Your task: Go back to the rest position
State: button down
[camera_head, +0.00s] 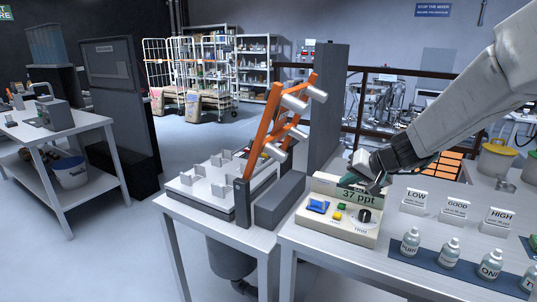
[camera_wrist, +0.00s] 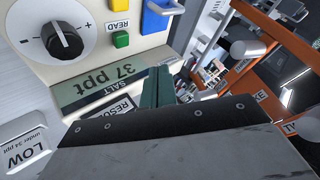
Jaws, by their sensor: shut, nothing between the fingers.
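My arm reaches in from the upper right in the head view. My gripper (camera_head: 374,188) is over the back edge of the salt meter (camera_head: 338,228), and its fingers are shut and empty. In the wrist view the dark green fingers (camera_wrist: 157,87) are closed together beside the meter's display (camera_wrist: 108,83), which reads 37 ppt. I cannot tell whether they touch the meter. The meter has a black dial (camera_wrist: 62,40), a green READ button (camera_wrist: 121,40), a yellow button and a blue part (camera_wrist: 158,14).
Cards LOW (camera_head: 414,200), GOOD (camera_head: 455,208) and HIGH (camera_head: 498,219) stand right of the meter. Several labelled bottles (camera_head: 410,241) stand on a dark blue mat (camera_head: 396,262). An orange-framed rack (camera_head: 265,135) and a tall grey column (camera_head: 327,105) stand to the left.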

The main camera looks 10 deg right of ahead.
jog(key=s, duration=0.1)
jog(key=s+a+f+g, duration=0.1)
jog(key=s+a+g, duration=0.1)
jog(key=s, duration=0.1)
jog(key=shift+s+f+y, duration=0.1)
jog(key=shift+f+y, duration=0.15)
jog(key=shift+y, duration=0.15)
jog(key=s+r+n+g+h, duration=0.1)
jog(key=s+r+g+h, duration=0.1)
jog(key=s, duration=1.3)
jog(key=s+a+r+n+g+h, duration=0.1)
jog(key=s+r+n+g+h, duration=0.1)
jog(key=s, duration=1.4)
notch_tip(320, 180, up, 3)
jog(key=shift+s+f+n+h, duration=0.1)
jog(key=shift+s+n+h, duration=0.15)
jog(key=shift+h, duration=0.55)
